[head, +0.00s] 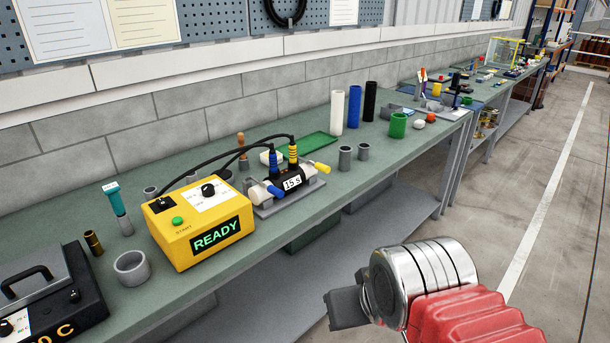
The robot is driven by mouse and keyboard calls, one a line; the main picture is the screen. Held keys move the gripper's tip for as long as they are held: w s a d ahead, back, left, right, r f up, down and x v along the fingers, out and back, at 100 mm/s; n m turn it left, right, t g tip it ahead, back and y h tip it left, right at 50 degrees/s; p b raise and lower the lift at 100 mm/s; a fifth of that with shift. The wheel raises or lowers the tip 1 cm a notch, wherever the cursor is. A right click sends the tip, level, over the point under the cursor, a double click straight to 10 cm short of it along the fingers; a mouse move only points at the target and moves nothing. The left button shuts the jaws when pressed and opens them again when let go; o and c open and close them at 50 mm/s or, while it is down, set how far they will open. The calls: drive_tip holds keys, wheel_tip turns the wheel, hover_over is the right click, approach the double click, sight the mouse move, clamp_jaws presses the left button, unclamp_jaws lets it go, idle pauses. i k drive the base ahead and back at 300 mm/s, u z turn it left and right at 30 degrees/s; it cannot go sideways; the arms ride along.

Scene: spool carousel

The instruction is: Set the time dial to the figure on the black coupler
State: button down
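The black coupler (283,173) sits in a grey clamp fixture (272,207) on the bench, with a white label reading "15 s". Cables run to its two terminals, one with blue bands and one with yellow bands. The yellow control box (190,236) stands to its left, with a green START button (177,221) and a display (216,234) reading READY. The black time dial (208,190) is on the white panel on top of the box. Its pointer setting is too small to read. My gripper (338,308) is at the bottom, in front of the bench and away from the dial; its fingers are unclear.
Grey pipe fitting (131,267) and teal-handled tool (115,205) stand left of the box. A black case (55,295) is at the far left. White, blue and black pipes (353,108) stand upright farther right. Floor right of the bench is clear.

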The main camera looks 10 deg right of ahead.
sight(208, 189)
drive_tip(key=z, duration=0.15)
drive_tip(key=i, duration=0.85)
drive_tip(key=u, duration=0.2)
